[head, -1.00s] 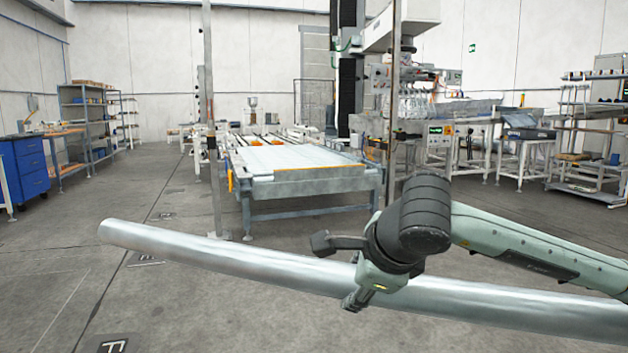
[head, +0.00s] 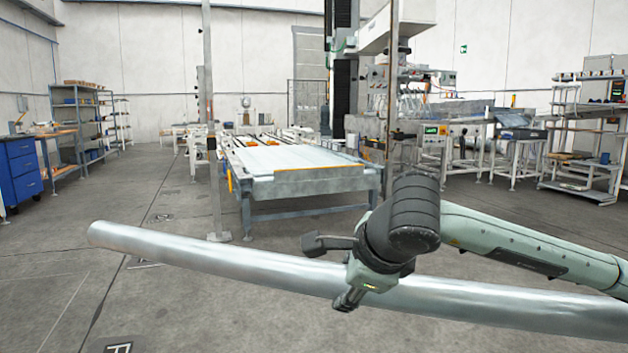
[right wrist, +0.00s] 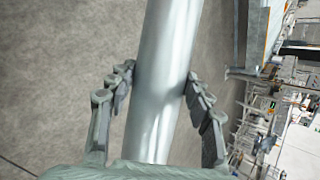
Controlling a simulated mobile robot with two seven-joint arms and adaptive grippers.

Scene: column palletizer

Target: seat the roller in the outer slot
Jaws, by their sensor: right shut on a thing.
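The roller (head: 230,262) is a long shiny metal tube. In the head view it runs across the foreground from the left to the lower right edge, where it goes out of view. My right gripper (head: 350,290) is shut around it right of the picture's middle and holds it up above the floor. In the right wrist view the fingers (right wrist: 160,92) lie on both sides of the roller (right wrist: 168,50). My left gripper is not in view. I cannot make out the outer slot.
A conveyor table (head: 310,187) stands ahead, beyond the roller, with a thin upright post (head: 208,110) at its left. A blue drawer cabinet (head: 20,170) and shelves (head: 80,115) stand at the left. Benches and racks (head: 590,130) stand at the right. Open floor lies between.

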